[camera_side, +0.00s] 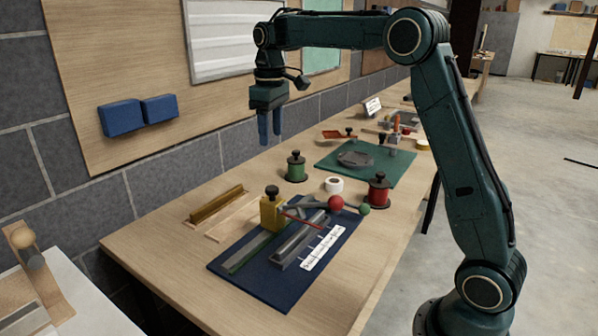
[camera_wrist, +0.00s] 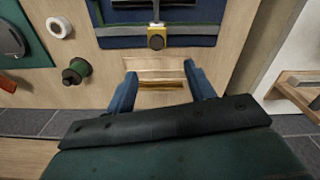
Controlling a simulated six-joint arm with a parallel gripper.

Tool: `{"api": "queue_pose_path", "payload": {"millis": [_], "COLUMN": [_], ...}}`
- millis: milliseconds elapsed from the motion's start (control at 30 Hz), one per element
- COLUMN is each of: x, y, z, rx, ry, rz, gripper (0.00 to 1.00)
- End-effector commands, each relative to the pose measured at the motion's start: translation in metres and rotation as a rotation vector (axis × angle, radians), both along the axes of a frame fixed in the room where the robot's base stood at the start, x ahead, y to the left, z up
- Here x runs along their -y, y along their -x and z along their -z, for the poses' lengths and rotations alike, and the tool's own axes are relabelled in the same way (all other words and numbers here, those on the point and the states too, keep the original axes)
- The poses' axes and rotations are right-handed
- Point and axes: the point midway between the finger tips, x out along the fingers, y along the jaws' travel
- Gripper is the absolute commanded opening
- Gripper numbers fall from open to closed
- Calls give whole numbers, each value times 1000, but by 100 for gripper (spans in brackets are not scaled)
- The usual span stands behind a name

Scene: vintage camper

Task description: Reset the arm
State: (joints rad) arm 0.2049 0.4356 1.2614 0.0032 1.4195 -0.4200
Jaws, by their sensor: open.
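My gripper (camera_side: 270,127) hangs above the back part of the wooden workbench (camera_side: 160,247) in the side view, pointing down. Its blue fingers are apart with nothing between them. In the wrist view my gripper (camera_wrist: 160,90) shows two spread fingers, with a wooden tray holding a brass-coloured bar (camera_wrist: 160,84) seen beyond them on the bench. The gripper touches nothing. My arm reaches from the right over the bench with its forearm about level.
A dark blue mat (camera_side: 262,287) holds metal rails, a yellow block (camera_side: 271,213) and red- and green-knobbed levers. Green (camera_side: 296,168) and red (camera_side: 378,190) spools, a white tape roll (camera_side: 334,185) and a green mat (camera_side: 340,170) stand behind. A board with blue bins (camera_side: 121,118) hangs on the wall.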

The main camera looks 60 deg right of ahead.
Motion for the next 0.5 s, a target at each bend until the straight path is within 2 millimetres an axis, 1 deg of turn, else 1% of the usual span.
{"api": "queue_pose_path", "payload": {"millis": [33,167,300,500], "x": [-4,-15,-28,-45], "y": [7,26,52,92], "z": [-6,-18,-31,-42], "rx": [13,45,85,143], "ry": [2,7,11,13], "rz": [3,17,35,62], "gripper": [54,54,54,54]}}
